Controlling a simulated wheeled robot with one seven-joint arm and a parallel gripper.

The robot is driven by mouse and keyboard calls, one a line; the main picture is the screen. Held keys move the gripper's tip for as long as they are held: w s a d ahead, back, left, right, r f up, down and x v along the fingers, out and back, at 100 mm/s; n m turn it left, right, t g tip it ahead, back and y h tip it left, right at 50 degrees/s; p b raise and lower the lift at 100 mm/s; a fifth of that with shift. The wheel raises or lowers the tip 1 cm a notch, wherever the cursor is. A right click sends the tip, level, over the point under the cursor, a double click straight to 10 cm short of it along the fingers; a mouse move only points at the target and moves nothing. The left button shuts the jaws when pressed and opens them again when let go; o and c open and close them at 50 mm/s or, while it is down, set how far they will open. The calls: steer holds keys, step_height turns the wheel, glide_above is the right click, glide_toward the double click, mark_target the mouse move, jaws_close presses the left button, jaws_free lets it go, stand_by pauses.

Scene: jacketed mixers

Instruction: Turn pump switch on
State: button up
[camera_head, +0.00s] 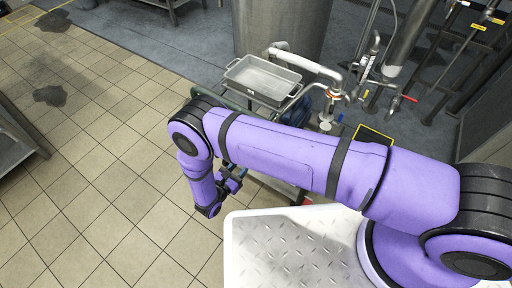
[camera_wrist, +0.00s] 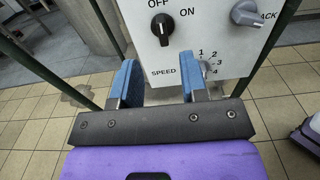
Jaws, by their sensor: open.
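A light grey control panel (camera_wrist: 143,14) shows in the wrist view, ahead of my gripper. A black knob (camera_wrist: 162,28) marked OFF above and ON to its right is on it. The knob's grip stands roughly vertical, with its upper end toward OFF. My gripper (camera_wrist: 161,70) is open, with its two blue fingers apart and nothing between them. The fingertips are below the black knob in the picture, and I see no contact with it. In the head view my gripper (camera_head: 233,180) hangs low at the arm's end, partly hidden; the knob is not visible there.
In the head view, a metal tray (camera_head: 262,80), pipes with a red-handled valve (camera_head: 409,98) and a large steel tank (camera_head: 282,28) stand behind my arm. Tiled floor (camera_head: 100,150) lies open to the left.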

steer(key=x, duration=1)
steer(key=shift+w+d+f, duration=0.1)
steer(key=shift+w+d, duration=0.15)
steer(key=shift+d, duration=0.05)
jaws_close()
